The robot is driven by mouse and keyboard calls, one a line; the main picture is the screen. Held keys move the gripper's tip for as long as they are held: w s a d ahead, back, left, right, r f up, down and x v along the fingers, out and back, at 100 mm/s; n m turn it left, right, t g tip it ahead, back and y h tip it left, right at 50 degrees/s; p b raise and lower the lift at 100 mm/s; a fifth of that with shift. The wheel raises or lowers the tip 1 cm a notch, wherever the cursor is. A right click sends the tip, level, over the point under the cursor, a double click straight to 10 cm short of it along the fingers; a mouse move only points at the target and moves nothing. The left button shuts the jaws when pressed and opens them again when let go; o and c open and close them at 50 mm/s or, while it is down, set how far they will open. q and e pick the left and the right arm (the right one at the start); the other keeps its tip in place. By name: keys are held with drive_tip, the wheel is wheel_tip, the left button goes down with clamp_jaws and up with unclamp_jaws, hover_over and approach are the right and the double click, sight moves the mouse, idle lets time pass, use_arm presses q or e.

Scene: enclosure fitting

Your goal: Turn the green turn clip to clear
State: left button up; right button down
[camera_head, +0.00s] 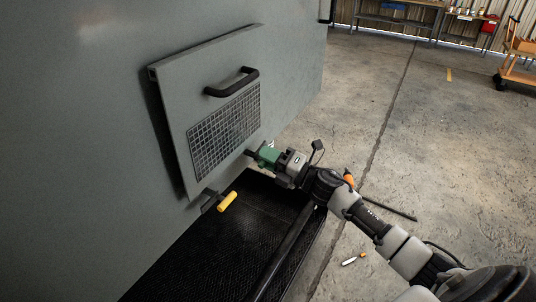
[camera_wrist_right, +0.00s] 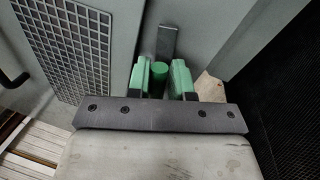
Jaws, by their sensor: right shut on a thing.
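The green turn clip (camera_wrist_right: 158,80) shows in the right wrist view as a round green grip between my fingers, with its grey metal tab (camera_wrist_right: 167,42) beyond. My right gripper (camera_wrist_right: 160,82) has green fingers, one on each side of the grip, and is shut on it. In the head view my right gripper (camera_head: 268,155) is at the lower right edge of the grey cover panel (camera_head: 180,92). There the fingers hide most of the clip; a short dark end of it shows beside the panel. I cannot tell whether the tab overlaps the panel. My left gripper is out of view.
The panel has a black handle (camera_head: 232,83) and a mesh grille (camera_head: 226,131). A yellow-gripped clip (camera_head: 228,201) sits at its lower edge. A black mat (camera_head: 190,262) lies below. Small loose items and a dark rod (camera_head: 390,208) lie on the floor. Shelves stand far back.

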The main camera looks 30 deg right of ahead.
drive_tip(key=shift+r+m+p, duration=0.15)
drive_tip(key=shift+m+p, duration=0.25)
drive_tip(key=shift+m, duration=1)
drive_tip(key=shift+r+t+h, duration=0.1)
drive_tip(key=shift+t+h, duration=0.2)
drive_tip(key=shift+h, duration=0.1)
drive_tip(key=c, duration=1.2)
unclamp_jaws()
drive_tip(key=shift+o, duration=0.5)
drive_tip(key=shift+w, duration=0.1)
drive_tip(key=shift+f, duration=0.25)
drive_tip(key=shift+s+d+f, duration=0.15)
drive_tip(key=shift+s+d, duration=0.05)
drive_tip(key=shift+s, duration=0.1)
drive_tip(key=b+v, duration=0.3)
drive_tip(key=v, duration=0.7)
drive_tip(key=shift+r+b, duration=0.2)
drive_tip(key=shift+b, duration=0.2)
